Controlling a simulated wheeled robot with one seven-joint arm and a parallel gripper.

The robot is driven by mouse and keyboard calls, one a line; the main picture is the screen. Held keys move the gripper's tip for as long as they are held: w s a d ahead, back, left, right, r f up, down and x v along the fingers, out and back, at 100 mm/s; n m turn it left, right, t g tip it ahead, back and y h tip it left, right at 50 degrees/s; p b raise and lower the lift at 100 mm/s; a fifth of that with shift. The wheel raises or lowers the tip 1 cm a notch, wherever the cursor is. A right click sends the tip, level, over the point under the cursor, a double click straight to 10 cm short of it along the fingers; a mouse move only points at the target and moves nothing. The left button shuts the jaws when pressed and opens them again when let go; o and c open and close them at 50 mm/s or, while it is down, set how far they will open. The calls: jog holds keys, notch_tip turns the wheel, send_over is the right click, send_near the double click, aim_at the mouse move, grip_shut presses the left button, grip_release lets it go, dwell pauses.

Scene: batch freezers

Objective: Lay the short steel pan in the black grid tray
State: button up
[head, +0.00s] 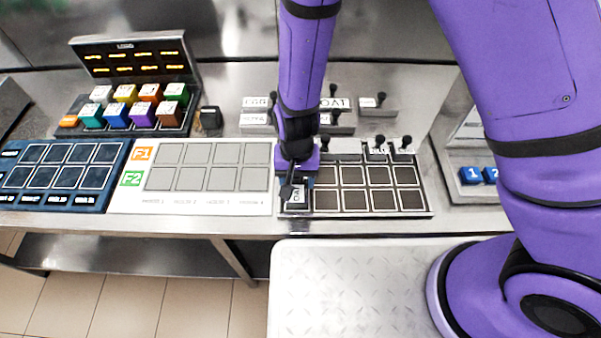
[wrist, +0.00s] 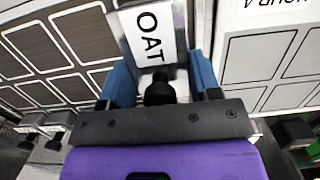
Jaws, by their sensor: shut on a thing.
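My gripper (head: 296,184) points down over the left end of the black grid tray (head: 375,213). It is shut on a small steel pan (head: 297,195) with a white OAT label and a black knob. In the wrist view the pan (wrist: 152,32) lies between the blue finger pads, its knob close to the palm. The tray's dark cells (wrist: 60,45) show to the left of the pan there. The pan is over the tray's left edge; whether it touches the tray I cannot tell. My gripper and arm hide part of the tray's left column.
A white grid board (head: 207,197) adjoins the tray on the left, then a blue grid board (head: 62,195). Other knobbed steel pans stand behind, including a second OAT-labelled one (head: 336,104). Knobbed pieces (head: 378,147) line the tray's back edge. A rack of coloured cubes (head: 130,118) is back left.

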jog(key=o, duration=1)
jog(key=shift+f, duration=0.1)
jog(key=r, duration=0.4)
jog(key=w+r, duration=0.1)
jog(key=r, duration=0.7)
jog(key=shift+w+d+r, duration=0.1)
jog(key=shift+w, duration=0.15)
jog(key=shift+r, duration=0.1)
jog(key=w+d+r+t+y, duration=0.2)
jog(key=d+r+t, duration=0.1)
jog(key=d+r, duration=1.5)
jog(key=s+d+r+t+h, duration=0.2)
jog(key=s+d+r+t, duration=0.1)
jog(key=s+d+r, duration=0.8)
jog(key=shift+s+d+r+t, duration=0.35)
jog(key=shift+d+r, duration=0.35)
jog(key=shift+d, duration=0.4)
